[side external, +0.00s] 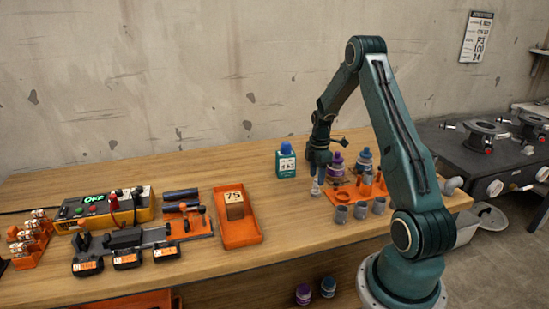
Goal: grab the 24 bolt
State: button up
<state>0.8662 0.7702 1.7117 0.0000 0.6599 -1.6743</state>
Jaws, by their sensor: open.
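My gripper (317,182) points down over the right part of the bench, beside the orange tray of fittings; its jaws are small here and I see nothing clearly held. No bolt can be told for certain as the 24 bolt. An orange rack (28,252) at the far left of the bench holds several small pieces with white tags; the tag numbers are too small to read. My gripper is far to the right of that rack.
A control box (104,208) with a green display, a black tool holder (128,252) and an orange tray (238,232) with a block marked 75 stand between. A blue-capped bottle (286,164), grey pipe fittings (360,210) and purple-capped bottles (336,163) are near my gripper.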

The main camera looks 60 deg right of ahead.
aim_at(316, 187)
jog(key=shift+f, duration=1.7)
grip_shut()
